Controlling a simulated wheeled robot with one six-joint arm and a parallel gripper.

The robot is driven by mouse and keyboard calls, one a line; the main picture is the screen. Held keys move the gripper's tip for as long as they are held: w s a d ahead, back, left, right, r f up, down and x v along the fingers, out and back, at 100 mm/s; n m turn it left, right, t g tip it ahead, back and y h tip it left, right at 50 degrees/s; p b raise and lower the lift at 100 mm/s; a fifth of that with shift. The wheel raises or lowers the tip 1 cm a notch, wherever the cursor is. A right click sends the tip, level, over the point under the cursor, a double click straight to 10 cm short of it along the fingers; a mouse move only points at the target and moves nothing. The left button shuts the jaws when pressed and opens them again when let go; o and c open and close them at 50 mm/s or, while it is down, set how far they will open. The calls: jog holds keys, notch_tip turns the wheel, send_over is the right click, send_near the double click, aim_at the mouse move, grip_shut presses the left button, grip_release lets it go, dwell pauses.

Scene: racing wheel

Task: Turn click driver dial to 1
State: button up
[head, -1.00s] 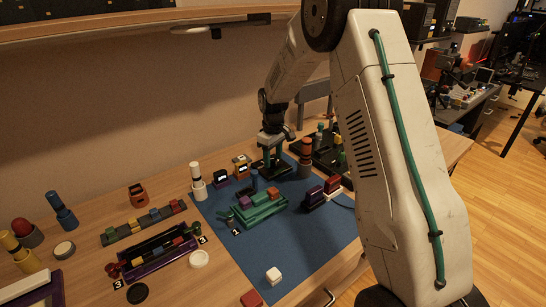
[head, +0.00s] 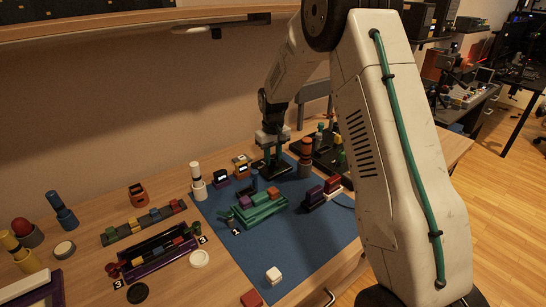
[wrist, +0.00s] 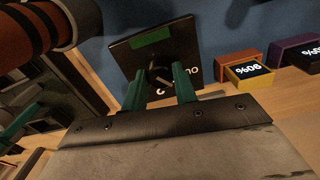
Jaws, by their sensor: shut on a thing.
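The click driver (wrist: 184,40) is a flat black square plate with a green strip on one edge and pale markings that I cannot fully read. Its dark round dial (wrist: 161,69) sits at the middle of the plate. My gripper (wrist: 160,82) has its two green fingers on either side of the dial and is shut on it. In the head view, my gripper (head: 272,155) points down over the black plate (head: 263,170) at the back of the blue mat. The dial's pointer direction is hard to tell, and the fingers hide part of the dial.
An orange and black cylinder (head: 305,158) stands close right of my gripper. Small boxes with percent displays, one yellow (wrist: 249,74), are close by. A green stepped block (head: 258,211) lies in front on the blue mat (head: 310,250), whose front part is mostly clear.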

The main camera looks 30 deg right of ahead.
aim_at(273, 159)
jog(key=shift+m, duration=2)
jog(key=o, duration=1)
jog(key=shift+r, duration=0.15)
notch_tip(273, 159, up, 8)
jog(key=shift+f, duration=0.2)
